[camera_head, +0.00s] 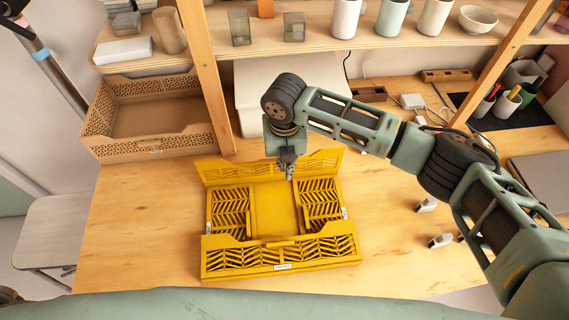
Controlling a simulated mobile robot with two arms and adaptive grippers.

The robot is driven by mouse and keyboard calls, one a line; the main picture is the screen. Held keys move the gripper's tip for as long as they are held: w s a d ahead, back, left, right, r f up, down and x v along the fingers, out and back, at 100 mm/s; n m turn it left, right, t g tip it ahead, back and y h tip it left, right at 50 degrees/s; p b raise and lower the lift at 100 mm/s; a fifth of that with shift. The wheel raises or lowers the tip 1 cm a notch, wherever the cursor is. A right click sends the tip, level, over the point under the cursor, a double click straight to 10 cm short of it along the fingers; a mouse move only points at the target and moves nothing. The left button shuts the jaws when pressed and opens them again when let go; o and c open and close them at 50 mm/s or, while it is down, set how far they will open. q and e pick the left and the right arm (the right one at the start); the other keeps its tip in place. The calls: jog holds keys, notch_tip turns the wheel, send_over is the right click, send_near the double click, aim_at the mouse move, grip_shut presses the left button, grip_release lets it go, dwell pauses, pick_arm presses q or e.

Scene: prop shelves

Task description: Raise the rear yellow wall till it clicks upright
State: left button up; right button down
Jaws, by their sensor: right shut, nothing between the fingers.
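The yellow folding crate (272,212) stands on the wooden table. Contact is unclear. My left gripper is out of view.
A tan crate (150,147) stands at the back left. A white bin (247,118) is behind the yellow crate, under a shelf (330,45) with cups and small boxes. Shelf posts flank the space. The table left of the crate is clear.

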dwell(0.3)
notch_tip(320, 180, up, 12)
jog(key=shift+s, duration=0.3)
dwell(0.4)
